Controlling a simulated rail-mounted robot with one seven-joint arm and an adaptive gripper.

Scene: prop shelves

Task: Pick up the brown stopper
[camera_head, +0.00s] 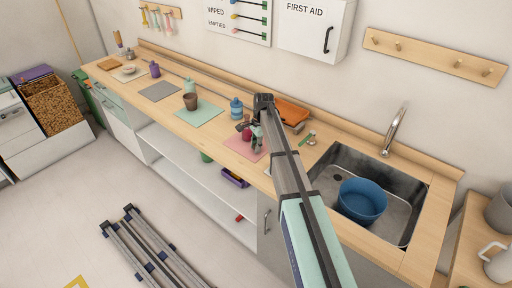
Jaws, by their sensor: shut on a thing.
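My gripper (255,146) is at the pink mat (236,145) on the wooden counter. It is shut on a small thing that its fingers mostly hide. A dark red bottle-like item (246,132) shows close beside the fingers, on their left; I cannot tell whether they touch it. I cannot make out a brown stopper clearly at this size. A dark brown cup-shaped item (190,101) stands on the green mat (207,114), left of and apart from my gripper.
A blue bottle (236,108) stands behind the mats. An orange tray (293,112) lies behind my arm. A grey mat (159,92) and a purple bottle (154,69) are farther left.

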